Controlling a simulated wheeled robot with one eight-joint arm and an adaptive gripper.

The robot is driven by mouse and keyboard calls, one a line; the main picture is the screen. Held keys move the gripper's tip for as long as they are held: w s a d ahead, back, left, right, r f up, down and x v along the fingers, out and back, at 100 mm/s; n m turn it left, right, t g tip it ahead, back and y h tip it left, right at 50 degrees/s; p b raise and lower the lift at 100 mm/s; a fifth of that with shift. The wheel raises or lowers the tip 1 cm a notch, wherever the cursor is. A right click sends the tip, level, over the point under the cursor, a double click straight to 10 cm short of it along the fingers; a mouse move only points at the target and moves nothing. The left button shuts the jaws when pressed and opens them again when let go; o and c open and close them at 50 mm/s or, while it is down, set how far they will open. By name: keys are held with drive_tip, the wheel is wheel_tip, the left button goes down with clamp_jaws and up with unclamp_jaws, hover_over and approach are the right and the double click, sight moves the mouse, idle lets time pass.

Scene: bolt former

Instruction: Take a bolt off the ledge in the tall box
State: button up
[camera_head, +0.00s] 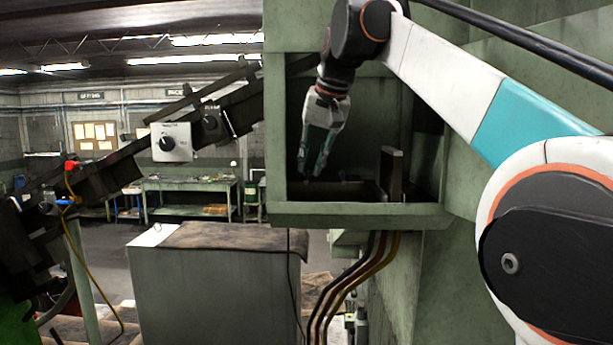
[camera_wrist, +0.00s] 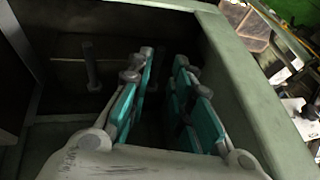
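The tall green box (camera_head: 350,216) stands open in front of me, and my gripper (camera_head: 311,172) reaches down inside its left part. A dark ledge (camera_head: 345,189) shows low inside the box in the head view. Shadow hides much of the interior, and no bolt can be made out in the head view.
An upright brown plate (camera_head: 391,174) stands in the box to the right of my gripper. The box's green side wall (camera_wrist: 245,90) runs close to the right of the fingers in the wrist view. A grey cabinet (camera_head: 215,295) and a dark sloping conveyor (camera_head: 110,170) are outside, left.

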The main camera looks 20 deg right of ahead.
sight(307, 178)
drive_tip(key=shift+x, duration=1.7)
drive_tip(key=shift+d, duration=0.1)
clamp_jaws()
drive_tip(key=shift+r+p, duration=0.35)
drive_tip(key=shift+p, duration=0.15)
